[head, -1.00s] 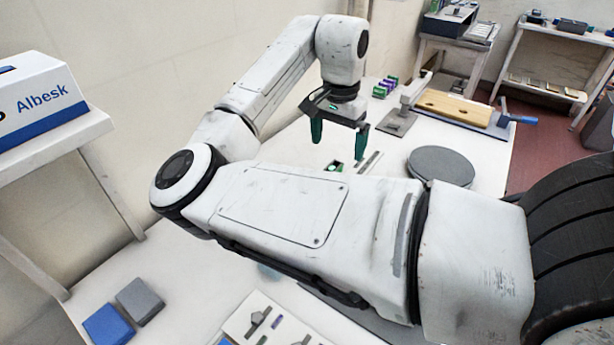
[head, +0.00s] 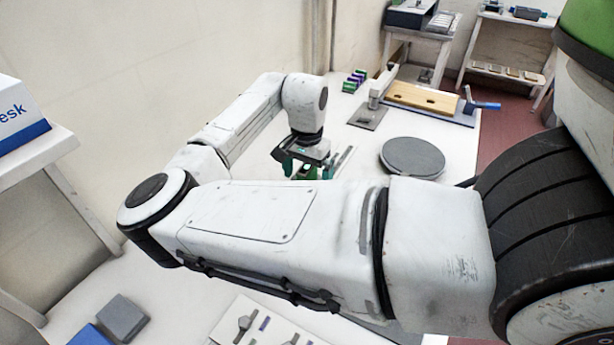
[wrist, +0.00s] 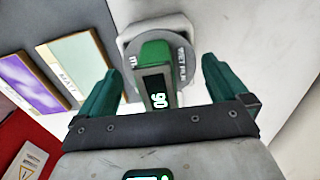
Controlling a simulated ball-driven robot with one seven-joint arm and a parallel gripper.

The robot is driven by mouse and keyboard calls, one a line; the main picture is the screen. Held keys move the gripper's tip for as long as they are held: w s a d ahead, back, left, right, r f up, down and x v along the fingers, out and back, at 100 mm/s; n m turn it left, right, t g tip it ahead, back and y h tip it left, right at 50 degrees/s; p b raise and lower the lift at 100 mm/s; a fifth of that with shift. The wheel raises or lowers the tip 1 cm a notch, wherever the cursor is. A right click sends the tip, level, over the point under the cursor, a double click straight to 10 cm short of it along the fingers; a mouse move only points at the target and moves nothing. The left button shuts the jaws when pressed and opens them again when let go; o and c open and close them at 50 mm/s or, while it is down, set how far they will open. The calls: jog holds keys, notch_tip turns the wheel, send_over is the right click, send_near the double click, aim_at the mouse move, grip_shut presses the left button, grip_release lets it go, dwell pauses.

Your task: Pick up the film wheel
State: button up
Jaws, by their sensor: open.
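The film wheel (wrist: 187,50) shows in the wrist view as a round grey disc with lettering on its rim and a raised green grip across it. It sits on a pale square base (wrist: 125,40). My gripper (wrist: 158,66) is open, with one green finger on each side of the green grip. Gaps show between the fingers and the grip, and I cannot see contact. In the head view my gripper (head: 307,170) is low over the white table behind my forearm. The wheel is mostly hidden there.
A dark round plate (head: 412,157) lies right of my gripper on the table. Behind it are a wooden board (head: 425,97) and a grey stand (head: 368,117). Small purple-green blocks (head: 354,80) stand at the back. Sample panels (wrist: 75,65) lie left in the wrist view.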

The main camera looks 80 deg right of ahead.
jog(key=shift+f, duration=0.15)
jog(key=c, duration=1)
notch_tip(320, 180, up, 10)
jog(key=shift+r, duration=0.1)
notch_tip(320, 180, up, 8)
jog(key=p, duration=0.7)
dwell(0.5)
